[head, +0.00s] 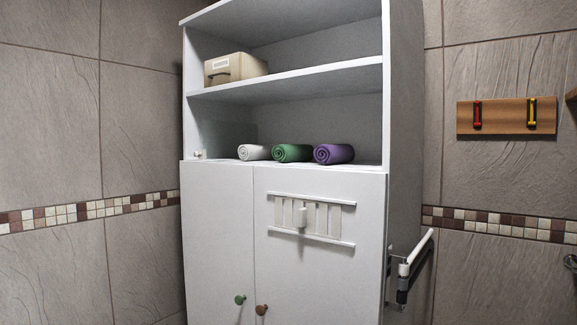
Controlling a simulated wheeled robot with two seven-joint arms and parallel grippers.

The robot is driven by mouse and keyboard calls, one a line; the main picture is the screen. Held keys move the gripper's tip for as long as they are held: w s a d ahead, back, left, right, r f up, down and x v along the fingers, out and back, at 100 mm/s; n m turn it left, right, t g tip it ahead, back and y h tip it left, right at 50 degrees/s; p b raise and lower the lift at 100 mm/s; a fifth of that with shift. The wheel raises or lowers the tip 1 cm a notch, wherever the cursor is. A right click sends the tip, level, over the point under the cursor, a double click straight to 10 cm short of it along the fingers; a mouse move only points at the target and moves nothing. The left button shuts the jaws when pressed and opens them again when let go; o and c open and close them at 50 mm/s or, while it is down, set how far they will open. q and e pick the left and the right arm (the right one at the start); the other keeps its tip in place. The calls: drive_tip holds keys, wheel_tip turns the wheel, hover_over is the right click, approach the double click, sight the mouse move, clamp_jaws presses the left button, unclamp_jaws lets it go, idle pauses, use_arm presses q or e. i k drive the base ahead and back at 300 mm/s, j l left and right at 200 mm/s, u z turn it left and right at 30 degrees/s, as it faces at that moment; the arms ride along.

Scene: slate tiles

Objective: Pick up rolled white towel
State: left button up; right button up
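The rolled white towel (254,152) lies on the cabinet's lower open shelf, its coiled end facing me. It is the leftmost of three rolled towels. A rolled green towel (292,153) lies close to its right, and a rolled purple towel (333,154) lies right of the green one. Neither of my grippers is in the head view.
The white cabinet (218,225) has a beige box (235,68) on its upper shelf. Its closed doors carry a green knob (240,299) and a brown knob (262,309). A rail (415,253) sticks out at its right side. The shelf left of the white towel is mostly free.

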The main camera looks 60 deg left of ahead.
sight(248, 153)
drive_tip(key=u, duration=2)
